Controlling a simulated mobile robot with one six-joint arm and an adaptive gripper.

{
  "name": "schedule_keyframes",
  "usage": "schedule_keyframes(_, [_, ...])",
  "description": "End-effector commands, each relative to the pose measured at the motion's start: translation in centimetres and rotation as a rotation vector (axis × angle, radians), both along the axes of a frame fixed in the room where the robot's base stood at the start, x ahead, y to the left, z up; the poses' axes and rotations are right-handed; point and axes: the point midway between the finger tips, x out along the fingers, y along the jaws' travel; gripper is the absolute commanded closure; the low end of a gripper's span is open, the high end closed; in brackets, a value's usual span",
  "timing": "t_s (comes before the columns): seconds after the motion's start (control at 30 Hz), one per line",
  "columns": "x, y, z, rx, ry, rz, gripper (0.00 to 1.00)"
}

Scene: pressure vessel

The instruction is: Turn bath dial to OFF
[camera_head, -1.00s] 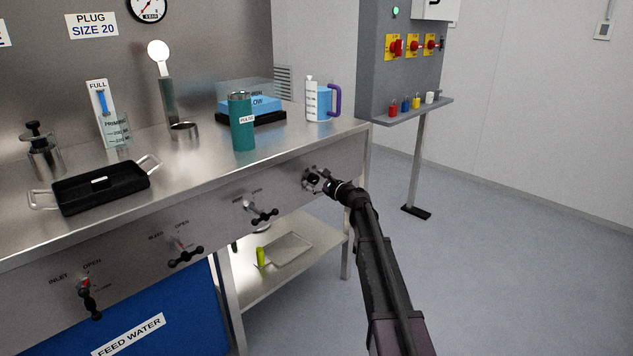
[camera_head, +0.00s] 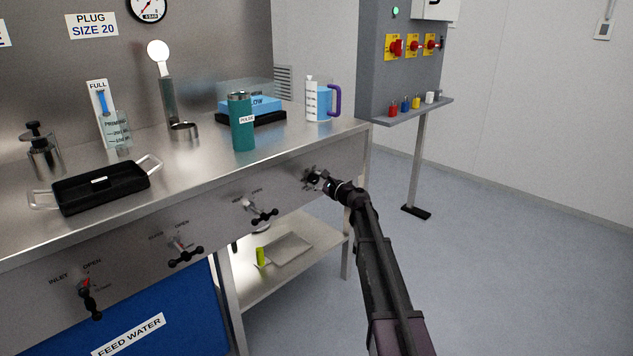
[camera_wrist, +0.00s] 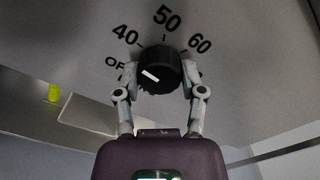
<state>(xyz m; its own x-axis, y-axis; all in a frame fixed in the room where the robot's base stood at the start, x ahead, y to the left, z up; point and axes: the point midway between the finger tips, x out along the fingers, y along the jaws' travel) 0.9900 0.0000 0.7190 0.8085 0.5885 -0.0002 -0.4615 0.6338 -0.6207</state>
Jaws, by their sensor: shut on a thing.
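The bath dial (camera_wrist: 160,70) is a round black knob with a white mark, in the middle of the wrist view. Numbers 40, 50 and 60 stand on the panel above it, and a partly hidden OFF is at its left. The white mark lies tilted on the knob's face, towards its left. My gripper (camera_wrist: 157,88) has a finger on each side of the dial and is shut on it. In the head view my gripper (camera_head: 318,181) is at the right end of the bench's front panel, and it mostly hides the dial there.
Several black valve handles, one the inlet valve (camera_head: 89,297), stick out along the front panel to the left. A lower shelf (camera_head: 262,287) holds a yellow-green item (camera_head: 260,257). A grey cabinet (camera_head: 385,85) with red switches stands at the right. The floor at right is clear.

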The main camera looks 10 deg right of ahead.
Motion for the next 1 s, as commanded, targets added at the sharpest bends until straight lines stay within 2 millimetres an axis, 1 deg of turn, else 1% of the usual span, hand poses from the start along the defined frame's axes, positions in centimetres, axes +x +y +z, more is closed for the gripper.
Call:
schedule_keyframes(0.17, [0.17, 0.04, 0.06, -0.061, -0.046, 0.000, 0.95])
schedule_keyframes(0.37, [0.21, 0.02, 0.08, -0.175, -0.129, 0.000, 0.95])
schedule_keyframes(0.8, [0.26, -0.01, 0.15, -0.501, -0.367, -0.001, 0.95])
schedule_keyframes(1.0, [0.29, -0.01, 0.18, -0.624, -0.457, -0.001, 0.95])
